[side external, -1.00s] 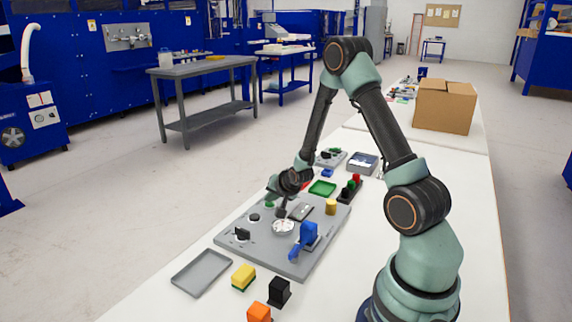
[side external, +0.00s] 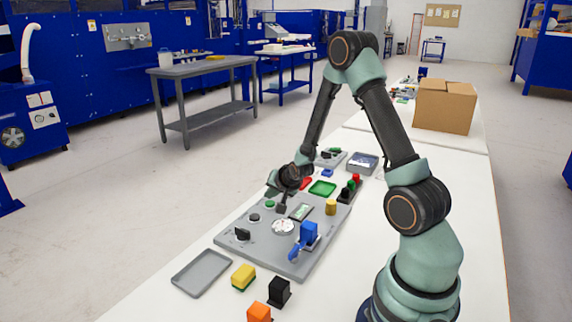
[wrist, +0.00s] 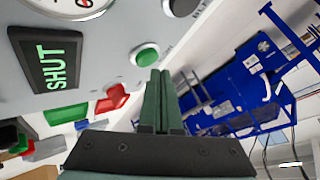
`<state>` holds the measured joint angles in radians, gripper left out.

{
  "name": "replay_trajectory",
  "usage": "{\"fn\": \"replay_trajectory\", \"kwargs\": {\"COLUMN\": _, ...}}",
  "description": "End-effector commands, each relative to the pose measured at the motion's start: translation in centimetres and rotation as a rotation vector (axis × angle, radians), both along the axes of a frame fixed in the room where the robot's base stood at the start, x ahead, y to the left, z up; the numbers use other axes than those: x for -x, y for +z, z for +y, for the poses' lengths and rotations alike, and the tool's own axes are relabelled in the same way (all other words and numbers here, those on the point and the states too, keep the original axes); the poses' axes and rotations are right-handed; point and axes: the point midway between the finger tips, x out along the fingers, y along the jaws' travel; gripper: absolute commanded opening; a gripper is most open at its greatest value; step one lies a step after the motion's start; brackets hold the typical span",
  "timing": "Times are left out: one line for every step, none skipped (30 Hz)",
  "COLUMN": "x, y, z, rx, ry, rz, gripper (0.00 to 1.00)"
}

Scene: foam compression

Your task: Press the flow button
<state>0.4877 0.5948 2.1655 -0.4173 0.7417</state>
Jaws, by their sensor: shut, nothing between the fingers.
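The green round button (side external: 270,204) sits on the grey panel (side external: 262,256), near its far left edge. In the wrist view the green button (wrist: 146,54) has a pale ring, and its printed label is partly hidden. My gripper (side external: 281,208) points down over the panel, close to the button. Its fingers (wrist: 158,73) are shut and empty, with the tips just below the button in the wrist picture. I cannot tell whether they touch the panel. A display (wrist: 52,68) beside the button reads SHUT in green.
The panel also carries a round dial (side external: 283,227), a black knob (side external: 254,218) and a blue lever part (side external: 308,234). A yellow block (side external: 243,277) and a grey tray (side external: 201,273) lie nearer.

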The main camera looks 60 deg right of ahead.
Motion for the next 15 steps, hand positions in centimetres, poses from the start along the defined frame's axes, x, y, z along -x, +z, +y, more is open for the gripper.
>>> {"fn": "replay_trajectory", "kwargs": {"x": 0.0, "y": 0.0, "z": 0.0, "rx": 0.000, "ry": 0.000, "rz": 0.000, "gripper": 0.00}}
{"fn": "replay_trajectory", "kwargs": {"x": 0.0, "y": 0.0, "z": 0.0, "rx": 0.000, "ry": 0.000, "rz": 0.000, "gripper": 0.00}}
{"fn": "replay_trajectory", "kwargs": {"x": 0.0, "y": 0.0, "z": 0.0, "rx": 0.000, "ry": 0.000, "rz": 0.000, "gripper": 0.00}}
{"fn": "replay_trajectory", "kwargs": {"x": 0.0, "y": 0.0, "z": 0.0, "rx": 0.000, "ry": 0.000, "rz": 0.000, "gripper": 0.00}}
{"fn": "replay_trajectory", "kwargs": {"x": 0.0, "y": 0.0, "z": 0.0, "rx": 0.000, "ry": 0.000, "rz": 0.000, "gripper": 0.00}}
{"fn": "replay_trajectory", "kwargs": {"x": 0.0, "y": 0.0, "z": 0.0, "rx": 0.000, "ry": 0.000, "rz": 0.000, "gripper": 0.00}}
{"fn": "replay_trajectory", "kwargs": {"x": 0.0, "y": 0.1, "z": 0.0, "rx": 0.000, "ry": 0.000, "rz": 0.000, "gripper": 0.00}}
{"fn": "replay_trajectory", "kwargs": {"x": 0.0, "y": 0.2, "z": 0.0, "rx": 0.001, "ry": 0.000, "rz": -0.001, "gripper": 0.00}}
{"fn": "replay_trajectory", "kwargs": {"x": 0.0, "y": 0.4, "z": 0.0, "rx": 0.001, "ry": 0.000, "rz": -0.002, "gripper": 0.00}}
{"fn": "replay_trajectory", "kwargs": {"x": -0.1, "y": 0.6, "z": 0.0, "rx": 0.001, "ry": 0.000, "rz": -0.003, "gripper": 0.00}}
{"fn": "replay_trajectory", "kwargs": {"x": -0.1, "y": 0.9, "z": 0.0, "rx": 0.001, "ry": 0.000, "rz": -0.003, "gripper": 0.00}}
{"fn": "replay_trajectory", "kwargs": {"x": -0.1, "y": 1.3, "z": 0.0, "rx": 0.001, "ry": 0.000, "rz": -0.003, "gripper": 0.00}}
{"fn": "replay_trajectory", "kwargs": {"x": -0.1, "y": 1.6, "z": -0.1, "rx": 0.002, "ry": 0.000, "rz": -0.004, "gripper": 0.00}}
{"fn": "replay_trajectory", "kwargs": {"x": -0.1, "y": 1.8, "z": 0.0, "rx": 0.002, "ry": 0.000, "rz": -0.003, "gripper": 0.00}}
{"fn": "replay_trajectory", "kwargs": {"x": -0.1, "y": 2.2, "z": 0.0, "rx": 0.001, "ry": 0.000, "rz": -0.003, "gripper": 0.00}}
